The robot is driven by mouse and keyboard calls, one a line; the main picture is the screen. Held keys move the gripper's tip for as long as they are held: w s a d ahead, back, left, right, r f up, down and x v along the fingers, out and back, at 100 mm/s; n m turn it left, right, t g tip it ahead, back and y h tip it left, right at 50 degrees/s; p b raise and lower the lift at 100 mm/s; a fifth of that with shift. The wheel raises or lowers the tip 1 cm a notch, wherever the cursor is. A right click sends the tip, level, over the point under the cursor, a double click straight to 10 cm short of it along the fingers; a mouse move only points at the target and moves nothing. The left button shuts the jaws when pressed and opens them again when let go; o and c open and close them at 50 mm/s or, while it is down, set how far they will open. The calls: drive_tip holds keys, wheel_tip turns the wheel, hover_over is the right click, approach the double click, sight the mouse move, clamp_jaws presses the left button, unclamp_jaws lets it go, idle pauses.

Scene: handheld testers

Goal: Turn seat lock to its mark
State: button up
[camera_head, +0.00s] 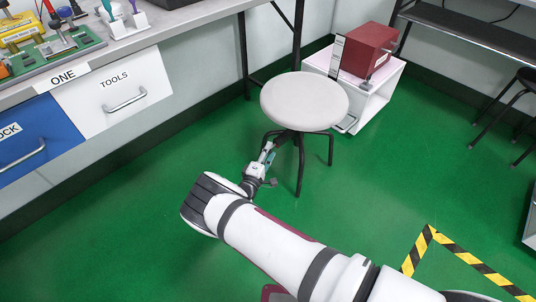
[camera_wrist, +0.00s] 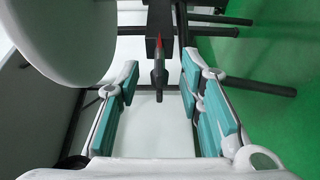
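The stool has a round light-grey seat (camera_head: 305,101) on dark legs. The seat also fills the upper left of the wrist view (camera_wrist: 65,35). Under it, in the wrist view, is a dark block with a small red mark (camera_wrist: 159,43). A dark lever-like piece, apparently the seat lock (camera_wrist: 159,77), sticks out from the block toward me. My gripper (camera_head: 268,153) reaches in below the seat's near left side. In the wrist view its teal-padded fingers (camera_wrist: 160,84) are open, one on each side of the lock, with visible gaps. The lock is hidden in the head view.
A workbench (camera_head: 185,14) with tools on top and drawers (camera_head: 115,92) stands at the left. A white low cart (camera_head: 378,100) with a dark red box (camera_head: 368,50) is close behind the stool. Green floor around the stool is mostly clear; striped tape (camera_head: 465,257) lies at lower right.

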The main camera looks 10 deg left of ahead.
drive_tip(key=shift+w+d, duration=0.1)
drive_tip(key=shift+w, duration=0.15)
clamp_jaws()
